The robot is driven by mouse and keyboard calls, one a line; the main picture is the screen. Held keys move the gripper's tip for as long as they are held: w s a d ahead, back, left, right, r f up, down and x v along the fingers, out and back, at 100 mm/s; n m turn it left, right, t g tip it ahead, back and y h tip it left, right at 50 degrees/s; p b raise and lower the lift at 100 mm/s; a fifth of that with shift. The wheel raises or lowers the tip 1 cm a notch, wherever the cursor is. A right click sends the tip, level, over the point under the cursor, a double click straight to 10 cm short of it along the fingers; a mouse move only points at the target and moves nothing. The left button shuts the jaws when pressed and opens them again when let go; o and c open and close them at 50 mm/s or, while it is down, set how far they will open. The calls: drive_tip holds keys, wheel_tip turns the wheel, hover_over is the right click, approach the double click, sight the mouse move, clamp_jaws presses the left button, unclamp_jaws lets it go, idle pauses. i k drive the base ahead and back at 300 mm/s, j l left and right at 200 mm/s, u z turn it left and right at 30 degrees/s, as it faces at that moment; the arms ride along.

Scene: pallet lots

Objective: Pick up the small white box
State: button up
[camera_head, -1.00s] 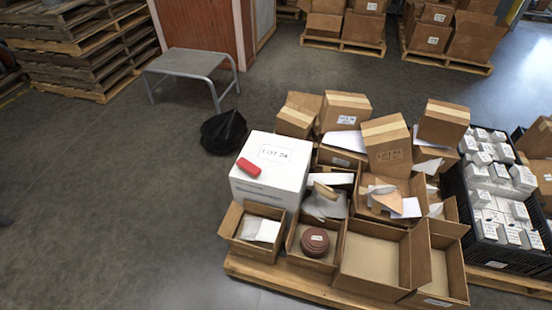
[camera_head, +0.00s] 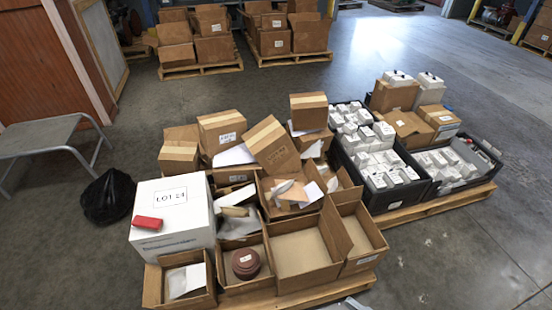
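Several small white boxes fill a black crate (camera_head: 392,196) on the pallet right of centre; one small white box (camera_head: 378,181) lies near its front. More small white boxes (camera_head: 436,160) lie in a second black crate (camera_head: 482,180) to the right. Two white boxes (camera_head: 430,81) stand at the back, on or behind brown cartons. I cannot tell which small white box the task means. My gripper is not in view.
Open brown cartons (camera_head: 300,252) with papers and a round reddish-brown object (camera_head: 245,263) fill the near pallet (camera_head: 300,296). A black bag (camera_head: 107,197) and grey metal table (camera_head: 40,137) stand left. Floor is clear at the right front. A pale piece shows at the bottom edge, unclear.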

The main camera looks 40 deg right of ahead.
sight(426, 162)
drive_tip(key=z, duration=1)
drive_tip(key=i+l+z, duration=0.2)
drive_tip(key=l+z, duration=0.15)
drive_tip(key=i+l+z, duration=0.65)
drive_tip(key=l, duration=0.15)
